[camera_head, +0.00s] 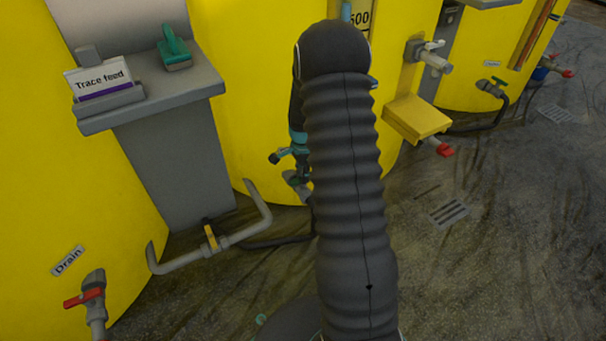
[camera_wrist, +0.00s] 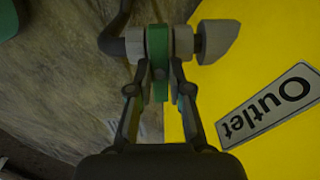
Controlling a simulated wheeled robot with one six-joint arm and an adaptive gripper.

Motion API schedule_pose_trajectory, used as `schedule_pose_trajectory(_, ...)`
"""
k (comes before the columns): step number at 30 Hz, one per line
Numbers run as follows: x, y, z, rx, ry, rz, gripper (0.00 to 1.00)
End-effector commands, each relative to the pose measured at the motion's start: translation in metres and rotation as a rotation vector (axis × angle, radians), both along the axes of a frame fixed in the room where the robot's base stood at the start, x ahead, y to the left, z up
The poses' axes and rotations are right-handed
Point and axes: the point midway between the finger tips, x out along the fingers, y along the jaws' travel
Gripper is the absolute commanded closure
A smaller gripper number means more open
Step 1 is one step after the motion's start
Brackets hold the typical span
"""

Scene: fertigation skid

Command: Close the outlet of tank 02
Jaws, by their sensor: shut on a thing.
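In the wrist view, a green valve handle (camera_wrist: 158,62) sits on a grey outlet pipe (camera_wrist: 214,41) at the yellow tank (camera_wrist: 255,70). The handle shows as a strip running crosswise to the pipe in the picture. A label reading "Outlet" (camera_wrist: 268,104) is on the tank beside it. My gripper (camera_wrist: 159,85) is shut on the handle, one finger on each side. In the head view my dark arm covers most of this valve, and my gripper (camera_head: 295,178) shows only partly, low in front of the middle yellow tank (camera_head: 255,130). The tank's number is not readable.
A red-handled drain valve (camera_head: 85,298) and bent grey pipe (camera_head: 215,245) stand low. A yellow step (camera_head: 418,117) is at right.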

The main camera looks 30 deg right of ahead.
Motion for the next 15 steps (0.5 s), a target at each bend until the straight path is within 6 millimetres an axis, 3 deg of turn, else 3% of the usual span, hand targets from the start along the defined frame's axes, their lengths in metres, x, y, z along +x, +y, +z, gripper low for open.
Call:
schedule_pose_trajectory(13,0.0002,-0.0002,0.0,0.0,-0.001,-0.011,1.0)
schedule_pose_trajectory(14,0.0001,-0.0002,0.0,0.0,-0.001,-0.011,0.76)
schedule_pose_trajectory(15,0.0001,-0.0002,0.0001,0.0,-0.001,-0.011,0.66)
